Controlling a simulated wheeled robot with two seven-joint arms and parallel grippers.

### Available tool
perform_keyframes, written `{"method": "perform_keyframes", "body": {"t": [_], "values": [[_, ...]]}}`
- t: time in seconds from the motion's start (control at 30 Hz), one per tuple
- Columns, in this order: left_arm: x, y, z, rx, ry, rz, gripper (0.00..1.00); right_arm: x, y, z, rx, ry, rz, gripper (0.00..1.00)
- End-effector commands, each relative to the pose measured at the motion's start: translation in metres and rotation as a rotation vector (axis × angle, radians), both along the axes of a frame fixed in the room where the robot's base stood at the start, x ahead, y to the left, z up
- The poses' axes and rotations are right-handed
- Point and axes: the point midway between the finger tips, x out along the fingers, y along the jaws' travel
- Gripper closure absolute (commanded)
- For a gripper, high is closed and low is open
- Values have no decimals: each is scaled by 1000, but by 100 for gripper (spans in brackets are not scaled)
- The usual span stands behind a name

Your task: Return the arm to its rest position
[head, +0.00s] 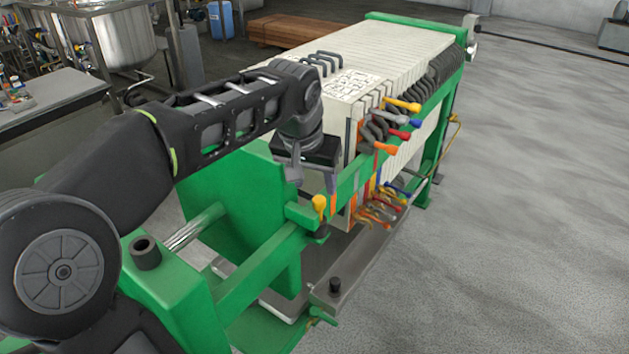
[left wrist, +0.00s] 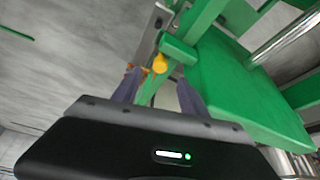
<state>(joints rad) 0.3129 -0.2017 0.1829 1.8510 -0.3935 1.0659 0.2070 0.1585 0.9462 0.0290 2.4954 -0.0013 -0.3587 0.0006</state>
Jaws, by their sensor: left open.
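My left arm comes in from the left in the head view and reaches over the green frame of a plate press. My left gripper (head: 312,190) hangs down at the arm's end, in front of the pale plate stack (head: 385,60). In the left wrist view its two grey fingers (left wrist: 157,88) stand apart with nothing held between them. A yellow knob (left wrist: 160,64) and the green rail show beyond the fingers. The same yellow knob shows in the head view (head: 319,203), just below and right of the gripper. My right gripper is not in view.
The green press frame (head: 262,265) lies under and beside the arm. Several coloured valve handles (head: 403,105) stick out along the plate stack's right side. A grey bench (head: 50,100) and a steel tank (head: 122,38) stand at the left. The grey floor (head: 530,200) at right is clear.

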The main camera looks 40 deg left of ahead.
Motion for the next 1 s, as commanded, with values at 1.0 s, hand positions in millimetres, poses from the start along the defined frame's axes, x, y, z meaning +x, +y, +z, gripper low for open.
{"method": "perform_keyframes", "body": {"t": [1.0], "values": [[41,-9,9,-1,-181,-55,49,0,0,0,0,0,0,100]]}}
